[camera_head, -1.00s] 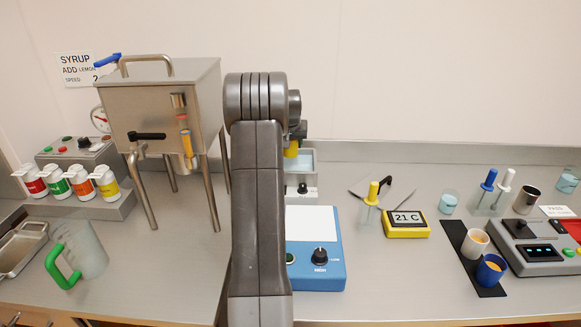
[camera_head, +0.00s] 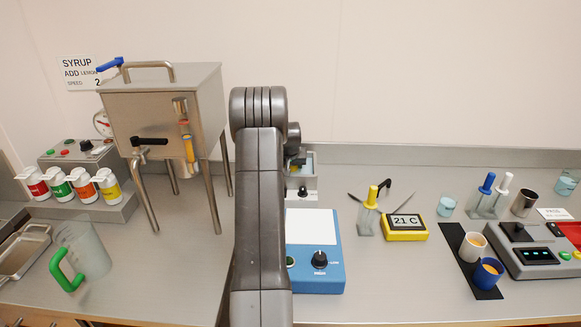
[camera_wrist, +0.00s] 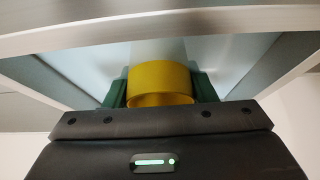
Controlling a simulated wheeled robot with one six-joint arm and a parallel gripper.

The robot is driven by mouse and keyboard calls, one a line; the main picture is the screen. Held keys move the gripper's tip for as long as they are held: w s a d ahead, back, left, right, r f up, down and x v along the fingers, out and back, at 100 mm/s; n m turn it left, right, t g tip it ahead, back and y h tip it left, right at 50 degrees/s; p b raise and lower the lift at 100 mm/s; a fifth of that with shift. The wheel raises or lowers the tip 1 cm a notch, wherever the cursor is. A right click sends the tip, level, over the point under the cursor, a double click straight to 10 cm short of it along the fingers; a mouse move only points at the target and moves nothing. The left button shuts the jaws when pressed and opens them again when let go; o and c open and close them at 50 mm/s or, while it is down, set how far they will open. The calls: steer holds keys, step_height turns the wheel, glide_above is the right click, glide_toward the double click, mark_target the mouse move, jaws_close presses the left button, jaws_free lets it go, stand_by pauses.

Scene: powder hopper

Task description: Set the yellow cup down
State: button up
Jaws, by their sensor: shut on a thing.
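The yellow cup (camera_wrist: 158,79) is between the green fingers of my gripper (camera_wrist: 160,92) in the wrist view. The gripper is shut on it. The cup is in front of a pale panel (camera_wrist: 100,75) framed by light metal edges. I cannot tell whether its base touches anything. In the head view my arm hides the cup and the fingers. My dark wrist shows beside a pale box-shaped station (camera_head: 309,164) behind the blue device.
The blue device (camera_head: 318,268) with a white plate stands in front of the station. A steel tank (camera_head: 160,108) on legs stands left. A thermometer display (camera_head: 404,228), a black mat (camera_head: 456,246) with two cups and a grey console (camera_head: 540,252) are right. The front counter between has bare room.

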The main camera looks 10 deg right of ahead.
steer(key=o, duration=1)
steer(key=shift+f, duration=0.1)
steer(key=b+v, duration=0.2)
steer(key=v, duration=1)
